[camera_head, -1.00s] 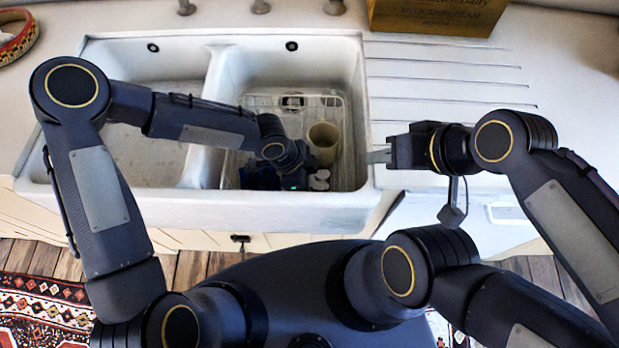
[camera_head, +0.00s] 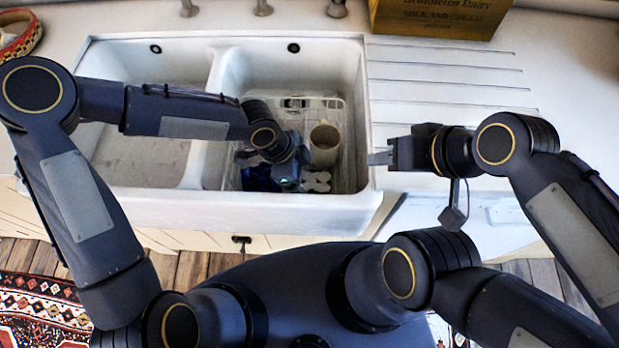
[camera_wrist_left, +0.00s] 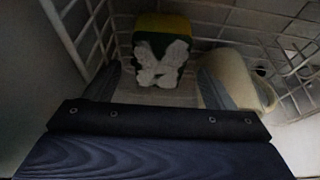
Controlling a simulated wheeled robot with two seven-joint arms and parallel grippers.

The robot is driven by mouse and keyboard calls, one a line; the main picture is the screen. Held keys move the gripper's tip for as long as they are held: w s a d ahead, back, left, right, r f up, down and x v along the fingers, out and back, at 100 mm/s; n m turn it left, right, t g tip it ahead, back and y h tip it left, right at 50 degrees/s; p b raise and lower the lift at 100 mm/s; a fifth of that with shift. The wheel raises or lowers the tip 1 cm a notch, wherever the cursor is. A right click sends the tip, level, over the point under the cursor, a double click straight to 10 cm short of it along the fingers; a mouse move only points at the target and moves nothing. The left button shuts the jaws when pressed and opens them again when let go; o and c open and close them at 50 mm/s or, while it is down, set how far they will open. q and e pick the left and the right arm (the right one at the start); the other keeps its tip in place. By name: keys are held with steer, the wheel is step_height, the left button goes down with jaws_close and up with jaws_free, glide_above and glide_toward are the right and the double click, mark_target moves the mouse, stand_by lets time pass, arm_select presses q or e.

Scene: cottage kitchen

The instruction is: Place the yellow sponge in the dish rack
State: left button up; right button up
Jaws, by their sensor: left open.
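A block with a yellow top and dark green side, apparently the yellow sponge (camera_wrist_left: 160,24), lies ahead in the left wrist view. A white lobed shape (camera_wrist_left: 160,64) covers part of its front. The white wire dish rack (camera_wrist_left: 98,24) surrounds it and also shows in the right basin in the head view (camera_head: 333,104). My left gripper (camera_wrist_left: 160,72) is open, with one finger on each side of the white shape; I see no grip. In the head view it is down in the right basin (camera_head: 288,181). My right gripper (camera_head: 380,158) is over the sink's right edge, its jaw opening unclear.
A cream mug (camera_head: 324,146) stands in the right basin, close beside my left gripper; it also shows by the right finger in the wrist view (camera_wrist_left: 240,80). The left basin (camera_head: 150,155) looks empty. A wooden box (camera_head: 438,18) stands behind the clear drainboard (camera_head: 450,85).

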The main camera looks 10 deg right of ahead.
steer(key=shift+r, duration=0.25)
arm_select(q)
steer(key=v, duration=0.7)
